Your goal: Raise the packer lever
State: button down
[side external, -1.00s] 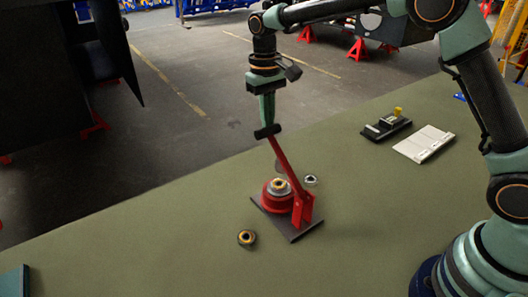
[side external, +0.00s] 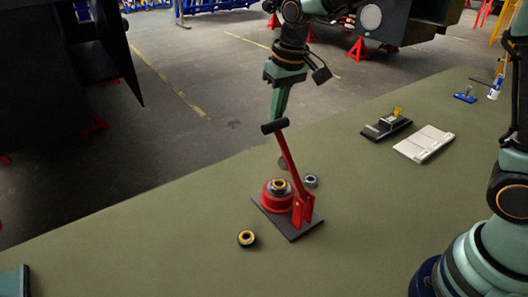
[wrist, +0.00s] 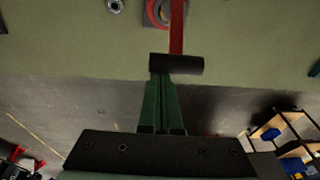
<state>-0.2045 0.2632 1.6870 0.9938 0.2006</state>
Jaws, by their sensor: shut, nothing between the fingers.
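The packer's red lever (side external: 290,163) stands steeply, tilted a little to the left, with a black crosswise handle (side external: 274,126) at its top. It rises from a red bracket (side external: 303,208) on a dark plate (side external: 289,231). Beside the bracket is the red round body (side external: 276,202) with a bearing (side external: 278,187) on it. My gripper (side external: 276,116) is shut and empty, its tips at the handle. In the wrist view the shut fingertips (wrist: 160,75) meet the left part of the handle (wrist: 186,65); whether they press on it I cannot tell.
A loose bearing (side external: 247,238) lies in front of the plate and a small metal ring (side external: 311,181) behind it. A black fixture with a yellow knob (side external: 387,128) and a pale slab (side external: 424,144) lie to the right.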

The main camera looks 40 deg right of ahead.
jog(key=s+r+t, duration=0.1)
jog(key=s+r, duration=0.2)
jog(key=s, duration=0.4)
jog(key=shift+s+r, duration=0.35)
jog(key=shift+r, duration=0.05)
dwell(0.3)
